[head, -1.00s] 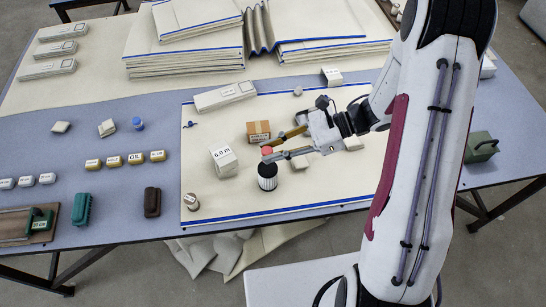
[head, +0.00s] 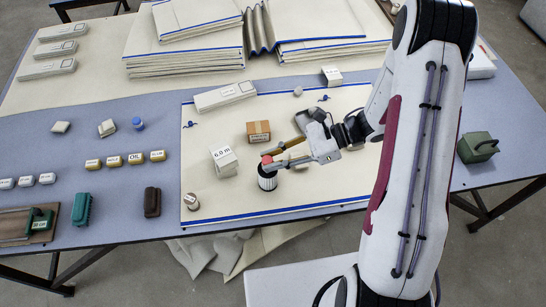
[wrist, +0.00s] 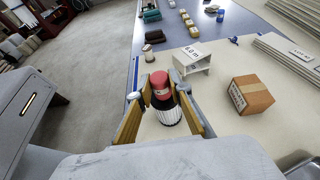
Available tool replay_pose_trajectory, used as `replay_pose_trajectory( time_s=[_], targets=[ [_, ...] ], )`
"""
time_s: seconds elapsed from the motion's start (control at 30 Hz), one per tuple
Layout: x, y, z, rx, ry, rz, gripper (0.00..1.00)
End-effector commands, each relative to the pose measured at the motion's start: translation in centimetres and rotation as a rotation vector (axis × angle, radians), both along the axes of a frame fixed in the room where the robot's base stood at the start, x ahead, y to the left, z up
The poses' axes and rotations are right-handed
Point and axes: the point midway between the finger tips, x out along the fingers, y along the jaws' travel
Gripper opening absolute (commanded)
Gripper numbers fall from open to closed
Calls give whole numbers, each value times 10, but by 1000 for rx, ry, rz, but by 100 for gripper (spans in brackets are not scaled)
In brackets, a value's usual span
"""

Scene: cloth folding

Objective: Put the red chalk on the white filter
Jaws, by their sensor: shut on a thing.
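The red chalk (head: 266,159) is a short red cylinder held between the fingertips of my gripper (head: 265,161). The wrist view shows the chalk (wrist: 160,86) upright between the two yellowish fingers of my gripper (wrist: 160,90). The white filter (head: 267,181) is a ribbed white and black cylinder standing on the cream cloth, directly below the chalk. In the wrist view the filter (wrist: 169,115) shows just under the chalk, partly hidden by it. The two look very close; I cannot tell whether they touch.
A white box marked 6.0 m (head: 224,160) stands close left of the filter, and a brown carton (head: 258,131) stands behind. A small pale cylinder (head: 191,201) is at the cloth's front left. The cloth (head: 330,195) is clear in front right.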

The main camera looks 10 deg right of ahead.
Motion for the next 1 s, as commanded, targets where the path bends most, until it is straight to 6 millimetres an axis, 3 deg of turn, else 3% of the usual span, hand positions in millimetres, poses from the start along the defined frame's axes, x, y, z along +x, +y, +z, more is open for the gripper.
replay_pose_trajectory(
  time_s=[0.03,0.1,0.63,1.0],
  targets=[
    [0,0,-1,0,0,0,22],
    [0,0,-1,0,0,0,36],
    [0,-1,3,0,-1,-1,36],
    [1,-39,18,0,-2,-3,36]
  ],
)
